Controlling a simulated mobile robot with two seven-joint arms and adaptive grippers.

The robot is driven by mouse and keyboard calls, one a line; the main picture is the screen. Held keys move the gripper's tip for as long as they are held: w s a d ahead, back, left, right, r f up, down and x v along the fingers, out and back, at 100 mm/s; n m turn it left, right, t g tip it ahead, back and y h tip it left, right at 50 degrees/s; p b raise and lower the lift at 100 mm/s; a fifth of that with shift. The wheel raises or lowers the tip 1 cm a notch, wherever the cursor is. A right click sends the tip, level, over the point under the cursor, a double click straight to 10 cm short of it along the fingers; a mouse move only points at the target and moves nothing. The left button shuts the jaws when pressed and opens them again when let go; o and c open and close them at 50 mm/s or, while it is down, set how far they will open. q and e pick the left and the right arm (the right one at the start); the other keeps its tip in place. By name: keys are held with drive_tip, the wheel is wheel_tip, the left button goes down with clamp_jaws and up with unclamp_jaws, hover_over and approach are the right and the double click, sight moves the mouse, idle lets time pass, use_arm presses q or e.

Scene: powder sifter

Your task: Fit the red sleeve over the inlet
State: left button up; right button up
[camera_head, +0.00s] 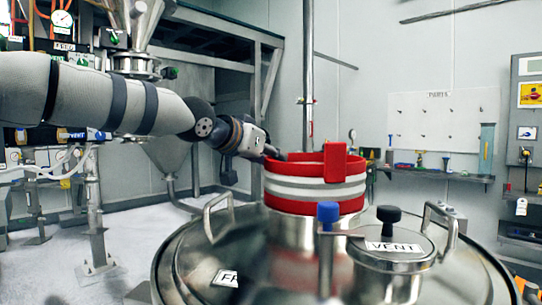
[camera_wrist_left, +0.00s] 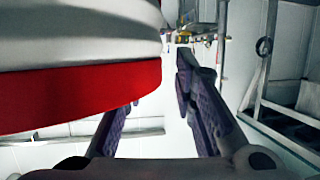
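The red sleeve (camera_head: 315,206) has two pale bands and a red block on its rim. It stands about level at the top of the metal inlet (camera_head: 297,232), on the vessel lid. How far it reaches down over the inlet I cannot tell. My left gripper (camera_head: 275,153) is at the sleeve's left rear rim. In the left wrist view, the sleeve (camera_wrist_left: 80,98) fills the upper left and covers part of one finger. The fingers of my left gripper (camera_wrist_left: 160,85) stand apart with a clear gap between them. My right gripper is not in view.
The steel lid (camera_head: 195,262) carries a smaller VENT cover (camera_head: 393,246) with a black knob, a blue-topped post (camera_head: 328,213) and looped handles (camera_head: 216,215). A wall shelf (camera_head: 440,174) with small items is at the back right. Floor shows at left.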

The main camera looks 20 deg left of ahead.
use_arm(q)
drive_tip(key=v, duration=1.2)
